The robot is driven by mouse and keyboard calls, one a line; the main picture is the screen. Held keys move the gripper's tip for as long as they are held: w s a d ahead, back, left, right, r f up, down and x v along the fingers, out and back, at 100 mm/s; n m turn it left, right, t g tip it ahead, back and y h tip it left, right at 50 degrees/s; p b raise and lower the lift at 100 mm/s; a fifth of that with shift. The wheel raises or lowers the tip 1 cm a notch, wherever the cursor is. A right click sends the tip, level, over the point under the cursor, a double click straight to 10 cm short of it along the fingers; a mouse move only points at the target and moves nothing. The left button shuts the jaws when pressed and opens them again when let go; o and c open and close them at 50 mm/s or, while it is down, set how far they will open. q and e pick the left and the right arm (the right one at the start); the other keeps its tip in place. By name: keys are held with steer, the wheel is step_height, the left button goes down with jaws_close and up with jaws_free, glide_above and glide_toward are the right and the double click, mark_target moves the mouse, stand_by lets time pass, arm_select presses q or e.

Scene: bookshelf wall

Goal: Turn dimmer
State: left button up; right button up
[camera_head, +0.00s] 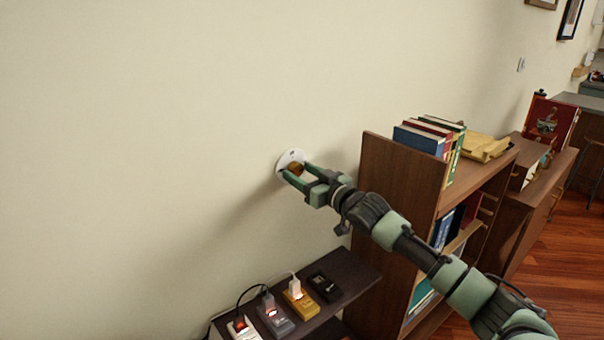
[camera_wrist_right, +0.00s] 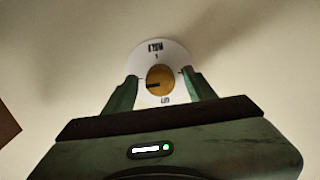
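The dimmer is a round white plate (camera_head: 288,157) on the cream wall with a brass-coloured knob (camera_head: 296,168) at its centre. In the right wrist view the plate (camera_wrist_right: 151,52) has dark lettering above and below the knob (camera_wrist_right: 160,80), and the knob has a dark mark on its left side. My right gripper (camera_head: 297,173) reaches the dimmer from the lower right. Its fingers (camera_wrist_right: 160,84) stand on either side of the knob, open, with a narrow gap showing on each side. My left gripper is not in view.
A brown bookcase (camera_head: 394,168) with books (camera_head: 420,139) on top stands right of the dimmer, near my right arm. Below is a low dark shelf (camera_head: 348,267) with several small devices, some plugged in with cables. The wall left of the dimmer is clear.

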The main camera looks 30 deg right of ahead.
steer(key=shift+s, duration=0.1)
steer(key=s+b, duration=0.2)
steer(key=s, duration=0.5)
steer(key=shift+s+d, duration=0.3)
steer(key=shift+d, duration=0.05)
stand_by(0.3)
